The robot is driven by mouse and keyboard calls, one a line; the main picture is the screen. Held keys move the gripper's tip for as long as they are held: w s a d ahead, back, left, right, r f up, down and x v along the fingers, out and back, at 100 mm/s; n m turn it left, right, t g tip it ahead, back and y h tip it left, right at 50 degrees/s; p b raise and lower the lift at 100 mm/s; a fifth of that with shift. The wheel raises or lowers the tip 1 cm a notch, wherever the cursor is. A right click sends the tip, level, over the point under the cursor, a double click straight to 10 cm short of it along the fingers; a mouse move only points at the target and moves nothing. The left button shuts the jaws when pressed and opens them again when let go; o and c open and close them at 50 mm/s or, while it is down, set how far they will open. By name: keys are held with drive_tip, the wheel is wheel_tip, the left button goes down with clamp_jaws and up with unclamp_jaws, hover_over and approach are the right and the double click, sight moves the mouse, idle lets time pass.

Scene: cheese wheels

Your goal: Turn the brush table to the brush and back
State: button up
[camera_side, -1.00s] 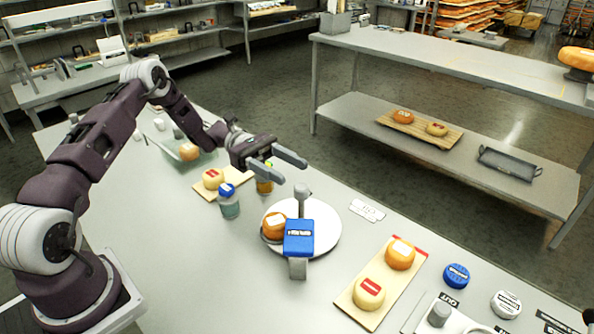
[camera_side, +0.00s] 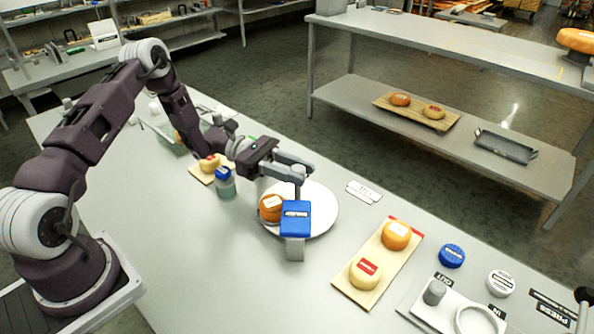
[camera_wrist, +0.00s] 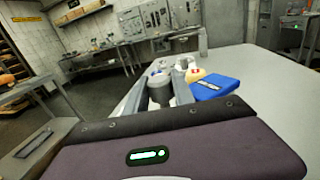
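The brush table is a white round turntable (camera_side: 325,212) with a grey upright knob (camera_side: 298,174) near its back edge. An orange cheese wheel (camera_side: 270,207) with a white label lies on its left side. A blue brush block (camera_side: 295,217) on a grey post stands at the front edge, beside the cheese. My gripper (camera_side: 304,173) is low at the knob, fingers apart on either side of it. In the wrist view the grey knob (camera_wrist: 160,90) stands between the fingers, with the blue brush block (camera_wrist: 215,88) to the right. Contact with the knob is not clear.
A board (camera_side: 347,286) with two cheeses lies right of the turntable. A blue-capped jar (camera_side: 225,183) and another cheese board (camera_side: 199,175) stand to the left. A white label plate (camera_side: 364,191) lies behind right. The front table area is clear.

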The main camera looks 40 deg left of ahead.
clamp_jaws()
idle(1.1)
